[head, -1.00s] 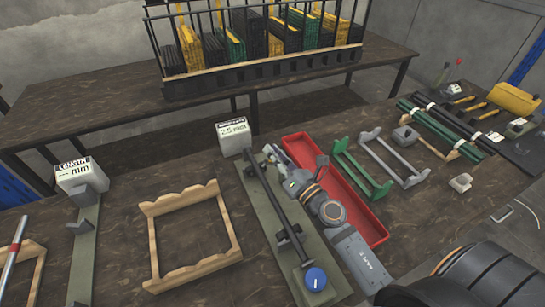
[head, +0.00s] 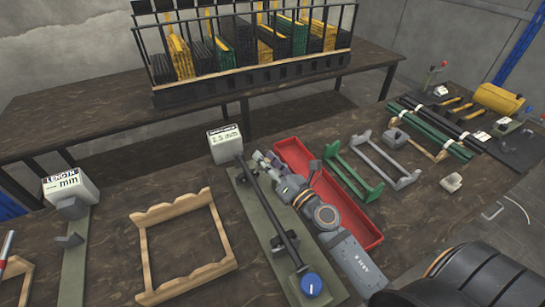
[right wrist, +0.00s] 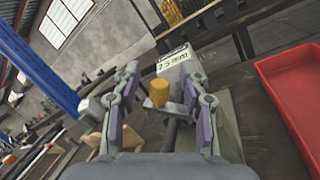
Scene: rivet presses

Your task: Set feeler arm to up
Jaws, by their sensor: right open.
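The gauge fixture has a long grey-green base plate (head: 262,228), a dark rod (head: 272,208) along it, a blue knob (head: 311,285) at its near end and a white display box (head: 225,143) at its far end. My right gripper (head: 264,160) is over the far part of the plate, right of the rod. In the right wrist view it is open (right wrist: 162,88), its fingers on either side of a yellow cylinder (right wrist: 160,93) on a grey piece, in front of the display (right wrist: 174,60). I cannot tell whether this is the feeler arm or whether they touch. My left gripper is out of view.
A red tray (head: 368,238) lies just right of my right arm, with green (head: 352,176) and grey racks beyond. A wooden frame (head: 143,245) and the length gauge (head: 70,186) stand left. A loaded rack (head: 270,80) stands on the back table.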

